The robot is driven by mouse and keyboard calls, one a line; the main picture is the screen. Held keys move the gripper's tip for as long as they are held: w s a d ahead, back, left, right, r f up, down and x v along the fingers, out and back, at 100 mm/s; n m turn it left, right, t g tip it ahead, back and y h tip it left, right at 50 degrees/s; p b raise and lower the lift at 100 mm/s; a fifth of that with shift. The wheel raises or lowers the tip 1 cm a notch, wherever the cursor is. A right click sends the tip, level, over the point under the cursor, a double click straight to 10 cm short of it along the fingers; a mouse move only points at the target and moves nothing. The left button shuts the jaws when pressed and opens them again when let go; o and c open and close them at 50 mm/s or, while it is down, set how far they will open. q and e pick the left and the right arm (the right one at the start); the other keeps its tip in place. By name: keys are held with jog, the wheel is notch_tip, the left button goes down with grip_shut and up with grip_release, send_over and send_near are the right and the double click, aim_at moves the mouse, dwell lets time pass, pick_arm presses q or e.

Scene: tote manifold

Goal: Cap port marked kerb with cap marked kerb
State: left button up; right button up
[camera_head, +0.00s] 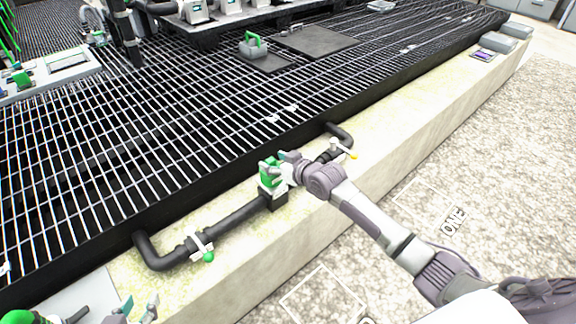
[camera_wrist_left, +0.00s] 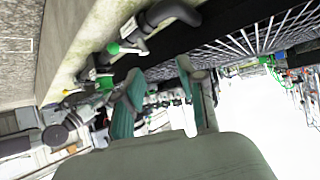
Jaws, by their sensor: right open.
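A black pipe (camera_head: 236,218) runs along the pale kerb ledge (camera_head: 165,297). A green part on a white block (camera_head: 269,178) stands midway along it. I cannot tell whether that green part is a port or a cap, and no "kerb" mark is readable. My right gripper (camera_head: 279,167) is open with its fingers at the green part. Contact is unclear. My left gripper (camera_head: 136,309) is at the bottom left edge, clear of the pipe. In the left wrist view its teal-padded fingers (camera_wrist_left: 167,95) stand apart with nothing between them.
The pipe carries a green-tipped valve (camera_head: 206,248) and a yellow-tipped valve (camera_head: 341,150). A black grating (camera_head: 140,130) lies behind the ledge. A grey case with a green handle (camera_head: 253,46) stands on it. Small grey trays (camera_head: 505,40) sit at the ledge's far right end.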

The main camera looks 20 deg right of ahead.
jog(key=v, duration=1)
jog(key=shift+s, duration=0.15)
jog(key=shift+c, duration=0.3)
